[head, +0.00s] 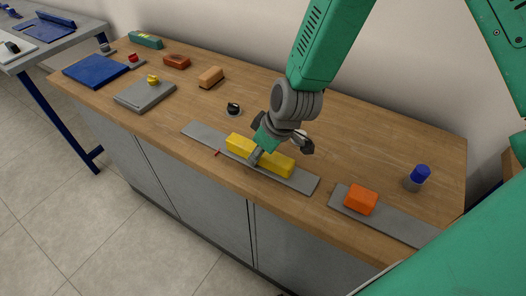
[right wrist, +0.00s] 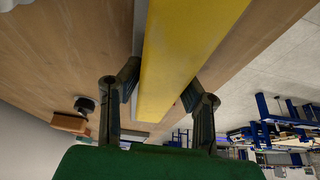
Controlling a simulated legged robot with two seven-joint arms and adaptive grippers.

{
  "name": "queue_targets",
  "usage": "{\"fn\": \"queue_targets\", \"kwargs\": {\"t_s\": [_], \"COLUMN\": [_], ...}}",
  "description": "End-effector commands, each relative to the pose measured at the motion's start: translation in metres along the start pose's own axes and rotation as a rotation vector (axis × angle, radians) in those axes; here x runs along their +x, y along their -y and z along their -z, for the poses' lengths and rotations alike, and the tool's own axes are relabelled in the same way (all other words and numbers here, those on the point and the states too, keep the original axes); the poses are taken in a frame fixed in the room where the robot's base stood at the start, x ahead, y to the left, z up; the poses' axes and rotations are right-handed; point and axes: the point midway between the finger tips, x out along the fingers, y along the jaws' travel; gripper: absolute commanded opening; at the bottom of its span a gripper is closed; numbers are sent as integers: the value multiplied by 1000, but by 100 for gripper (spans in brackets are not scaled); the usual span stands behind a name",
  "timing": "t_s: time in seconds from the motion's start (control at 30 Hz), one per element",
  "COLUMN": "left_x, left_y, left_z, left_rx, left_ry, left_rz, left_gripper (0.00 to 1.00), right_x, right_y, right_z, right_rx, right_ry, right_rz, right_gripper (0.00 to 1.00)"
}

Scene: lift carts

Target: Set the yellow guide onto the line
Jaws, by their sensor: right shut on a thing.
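The yellow guide (head: 275,162) is a long yellow block lying lengthwise over a flat grey strip (head: 204,133) near the counter's front edge. My right gripper (head: 264,146) is shut across the middle of the guide, with one finger on its front side. The right wrist view shows the yellow guide (right wrist: 185,55) between the two fingers (right wrist: 163,92). I cannot tell whether its underside touches the strip. A small red mark (head: 217,152) shows at the strip's front edge, just left of the guide; any further part of a line is hidden. My left gripper is out of view.
An orange block (head: 361,200) sits on another grey strip (head: 408,224) to the right, near a blue-topped cylinder (head: 420,174). A black knob (head: 233,108) and a tan block (head: 211,77) stand behind. A grey plate (head: 133,99) with a yellow knob lies left.

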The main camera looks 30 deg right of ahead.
Motion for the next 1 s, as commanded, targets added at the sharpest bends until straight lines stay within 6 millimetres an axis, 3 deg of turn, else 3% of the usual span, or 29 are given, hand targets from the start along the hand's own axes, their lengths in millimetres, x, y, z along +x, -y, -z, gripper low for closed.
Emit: {"fn": "queue_targets", "kwargs": {"t_s": [0.3,0.33,0.37,0.77,1.0], "left_x": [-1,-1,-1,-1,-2], "left_y": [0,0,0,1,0], "left_z": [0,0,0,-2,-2], "left_rx": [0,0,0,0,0], "left_ry": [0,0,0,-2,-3], "left_rz": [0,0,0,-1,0], "left_gripper": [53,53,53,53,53], "right_x": [3,3,3,-4,-47], "right_y": [1,1,1,2,-1], "right_z": [-2,-2,-2,4,3], "right_rx": [0,0,0,-2,-1], "right_ry": [5,4,4,-3,-6], "right_rz": [6,7,7,0,1], "right_gripper": [0,42,52,52,52]}}
